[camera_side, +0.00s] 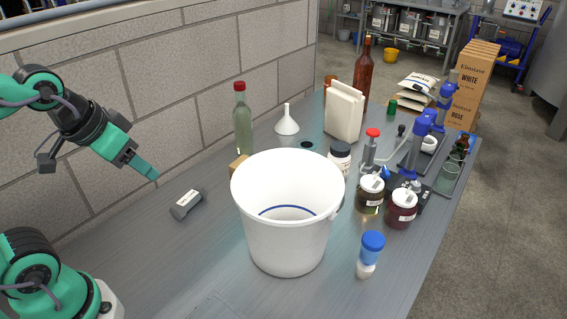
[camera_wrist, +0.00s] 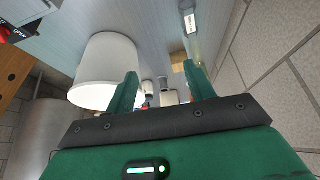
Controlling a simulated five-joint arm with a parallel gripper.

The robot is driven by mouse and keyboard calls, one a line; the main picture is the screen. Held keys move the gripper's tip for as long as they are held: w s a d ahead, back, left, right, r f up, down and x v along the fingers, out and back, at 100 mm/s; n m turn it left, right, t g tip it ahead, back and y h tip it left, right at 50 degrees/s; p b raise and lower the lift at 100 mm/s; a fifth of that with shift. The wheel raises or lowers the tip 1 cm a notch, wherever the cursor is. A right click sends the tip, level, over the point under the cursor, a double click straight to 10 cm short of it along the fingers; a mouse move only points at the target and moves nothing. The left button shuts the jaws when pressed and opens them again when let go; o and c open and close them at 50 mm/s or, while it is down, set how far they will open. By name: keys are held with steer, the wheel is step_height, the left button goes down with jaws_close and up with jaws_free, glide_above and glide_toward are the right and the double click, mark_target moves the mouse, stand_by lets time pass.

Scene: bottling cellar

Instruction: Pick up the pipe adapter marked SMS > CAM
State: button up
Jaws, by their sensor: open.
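A dark grey cylindrical piece with a pale label, likely the pipe adapter (camera_side: 187,205), lies on its side on the metal bench, left of the white bucket. In the wrist view the likely pipe adapter (camera_wrist: 190,20) shows at the top edge, its lettering too small to read. My gripper (camera_side: 153,176) is open and empty, above the bench, up and left of the piece and apart from it. In the wrist view the two green fingers of my gripper (camera_wrist: 160,69) stand apart with nothing held between them.
A large white bucket (camera_side: 286,235) stands right of the piece. A tan block (camera_side: 239,168), a green bottle (camera_side: 242,125) and a white funnel (camera_side: 287,121) are behind. The brick wall (camera_side: 180,90) runs along the back. The bench in front of the piece is clear.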

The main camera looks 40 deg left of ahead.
steer(key=n+g, duration=0.2)
steer(key=g, duration=0.3)
glide_above(188, 198)
step_height(188, 198, down, 16)
steer(key=shift+s+r, duration=0.1)
steer(key=shift+r, duration=0.15)
steer(key=shift+a+f+g, duration=0.15)
steer(key=shift+f+g, duration=0.15)
steer(key=shift+f, duration=1.5)
steer(key=shift+f, duration=0.1)
steer(key=shift+f, duration=2.5)
steer(key=shift+c, duration=0.4)
jaws_close()
